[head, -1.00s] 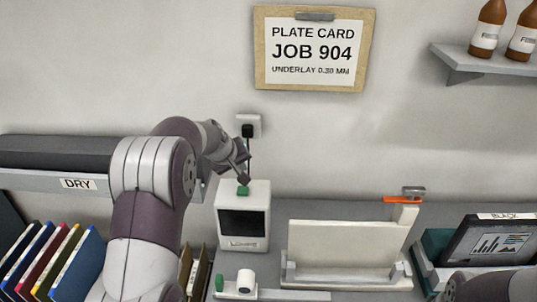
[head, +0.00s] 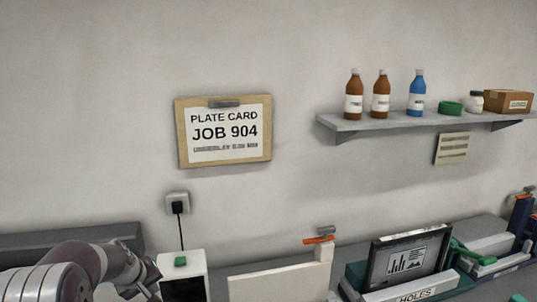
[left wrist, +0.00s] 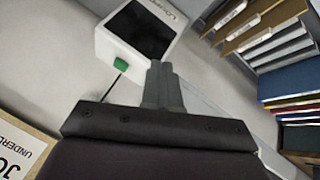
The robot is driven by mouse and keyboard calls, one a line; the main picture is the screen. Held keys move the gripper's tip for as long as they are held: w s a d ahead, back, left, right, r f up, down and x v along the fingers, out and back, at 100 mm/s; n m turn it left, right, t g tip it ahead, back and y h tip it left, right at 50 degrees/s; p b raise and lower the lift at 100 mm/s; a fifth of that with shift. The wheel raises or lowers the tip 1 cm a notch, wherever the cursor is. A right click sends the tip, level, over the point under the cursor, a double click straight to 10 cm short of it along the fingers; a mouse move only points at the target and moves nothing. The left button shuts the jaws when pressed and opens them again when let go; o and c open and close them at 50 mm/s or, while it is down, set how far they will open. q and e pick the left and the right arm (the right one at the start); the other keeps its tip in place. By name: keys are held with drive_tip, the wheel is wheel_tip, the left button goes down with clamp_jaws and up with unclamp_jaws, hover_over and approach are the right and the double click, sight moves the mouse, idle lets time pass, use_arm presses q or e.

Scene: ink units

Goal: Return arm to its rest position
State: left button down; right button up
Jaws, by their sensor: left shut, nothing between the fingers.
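My left arm (head: 60,280) comes in at the lower left of the head view. My left gripper (head: 150,283) is beside the left edge of a white box-shaped device (head: 196,268) and is partly cut off by the frame. The device has a green button (head: 180,261) on top and a dark screen. In the left wrist view the left gripper's fingers (left wrist: 160,76) are together and empty. The green button (left wrist: 120,65) is left of them there, apart from the fingers. My right gripper is not in view.
An upright pale board (head: 280,284) with an orange-handled tool (head: 320,238) stands right of the device. A dark framed picture (head: 408,256) stands farther right. A shelf (head: 420,121) with bottles hangs above. In the wrist view, folders (left wrist: 265,35) stand at the right.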

use_arm(q)
drive_tip(key=s+d+f+m+g+b, duration=0.1)
drive_tip(key=s+d+f+m+g, duration=0.1)
drive_tip(key=s, duration=0.6)
drive_tip(key=s+d+f+m+g+b, duration=0.1)
drive_tip(key=s+d+f, duration=0.3)
drive_tip(key=s, duration=0.5)
drive_tip(key=s+d+f+m+g+b, duration=0.2)
drive_tip(key=s+d+f+m, duration=0.1)
drive_tip(key=s, duration=0.6)
drive_tip(key=shift+s+d+f+m+g+y+b, duration=0.2)
drive_tip(key=shift+d+f+m+g+y+b, duration=0.15)
drive_tip(key=shift+f+m, duration=0.2)
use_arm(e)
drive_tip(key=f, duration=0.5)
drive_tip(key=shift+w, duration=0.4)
